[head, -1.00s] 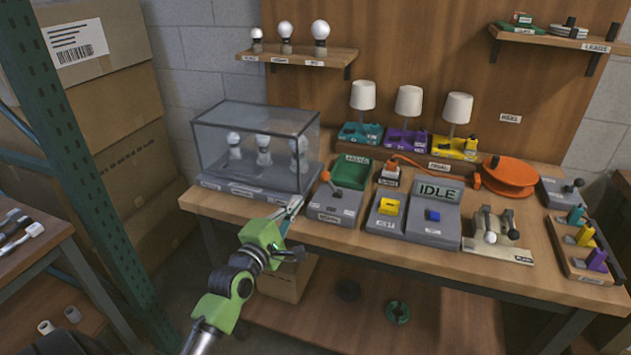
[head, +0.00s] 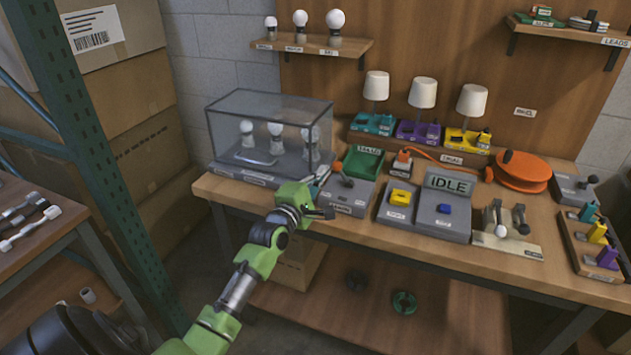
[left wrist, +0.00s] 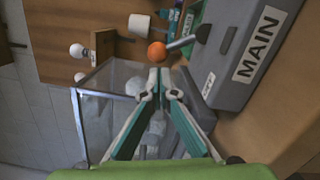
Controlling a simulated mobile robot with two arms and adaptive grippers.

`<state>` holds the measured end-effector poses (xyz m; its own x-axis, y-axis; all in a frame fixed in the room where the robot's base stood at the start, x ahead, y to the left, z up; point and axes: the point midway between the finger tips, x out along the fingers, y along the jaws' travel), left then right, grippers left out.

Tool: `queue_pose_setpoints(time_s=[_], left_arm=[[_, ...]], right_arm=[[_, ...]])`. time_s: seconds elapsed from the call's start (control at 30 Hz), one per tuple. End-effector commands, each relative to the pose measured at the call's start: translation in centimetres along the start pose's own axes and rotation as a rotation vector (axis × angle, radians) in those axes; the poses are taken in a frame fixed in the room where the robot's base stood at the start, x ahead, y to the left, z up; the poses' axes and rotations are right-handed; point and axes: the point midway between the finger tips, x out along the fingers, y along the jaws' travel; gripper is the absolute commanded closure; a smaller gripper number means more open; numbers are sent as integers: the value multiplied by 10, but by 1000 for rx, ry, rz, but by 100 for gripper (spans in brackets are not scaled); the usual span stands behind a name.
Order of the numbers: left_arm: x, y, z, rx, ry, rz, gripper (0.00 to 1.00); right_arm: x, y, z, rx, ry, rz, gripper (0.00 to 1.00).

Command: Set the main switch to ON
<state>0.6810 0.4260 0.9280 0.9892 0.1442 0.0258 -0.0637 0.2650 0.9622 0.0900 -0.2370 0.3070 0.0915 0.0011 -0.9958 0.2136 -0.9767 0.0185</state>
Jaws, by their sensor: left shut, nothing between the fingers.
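The main switch is a grey box (head: 360,194) on the front part of the workbench. It has a lever with an orange ball knob (head: 337,167), leaning left in the head view. In the left wrist view, the box (left wrist: 232,48) carries a large MAIN label, and the orange knob (left wrist: 157,52) is just beyond my fingertips. My left gripper (head: 322,177) is shut and empty, its tips close to the knob. Its fingers (left wrist: 158,80) meet at the tips in the left wrist view. Whether they touch the knob I cannot tell. My right gripper is not in view.
A glass case (head: 228,132) with bulbs stands directly left of the switch. A green tray (head: 363,160) lies behind it. A grey console with an IDLE display (head: 448,184) stands to the right. A green rack post (head: 75,110) rises at the left.

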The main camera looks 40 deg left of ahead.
Motion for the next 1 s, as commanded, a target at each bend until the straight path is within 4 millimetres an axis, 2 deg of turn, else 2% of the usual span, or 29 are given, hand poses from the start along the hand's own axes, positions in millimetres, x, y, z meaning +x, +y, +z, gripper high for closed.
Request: queue_pose_setpoints(time_s=[0.13, 0.47, 1.0], left_arm=[[6, 0, 0, 0, 0, 0, 100], [6, 0, 0, 1, 0, 0, 100], [11, 5, 6, 84, 0, -8, 100]], right_arm=[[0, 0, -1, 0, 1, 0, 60], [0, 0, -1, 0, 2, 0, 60], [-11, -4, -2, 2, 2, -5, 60]])
